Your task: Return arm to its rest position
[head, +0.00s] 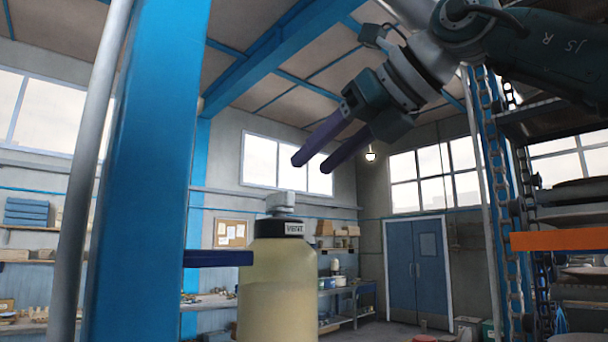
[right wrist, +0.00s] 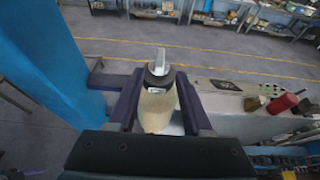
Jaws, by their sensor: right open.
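My right gripper (head: 313,164) comes in from the upper right in the head view, with two long purple fingers spread apart and empty. Below it stands an upright pale yellow bottle (head: 277,295) with a black cap band marked VENT and a grey valve on top. The fingertips are above the valve in the picture and do not touch it. In the right wrist view the bottle (right wrist: 157,112) shows between the open fingers, its grey valve pointing up the picture. The bottle's base is out of the head view. My left gripper is not in view.
A thick blue column (head: 150,180) stands at the left, with a dark blue bracket (head: 218,258) beside the bottle. A rack with an orange bar (head: 560,236) and hanging chains is at the right. A red object (right wrist: 282,103) lies right of the bottle. Blue doors (head: 418,268) are far behind.

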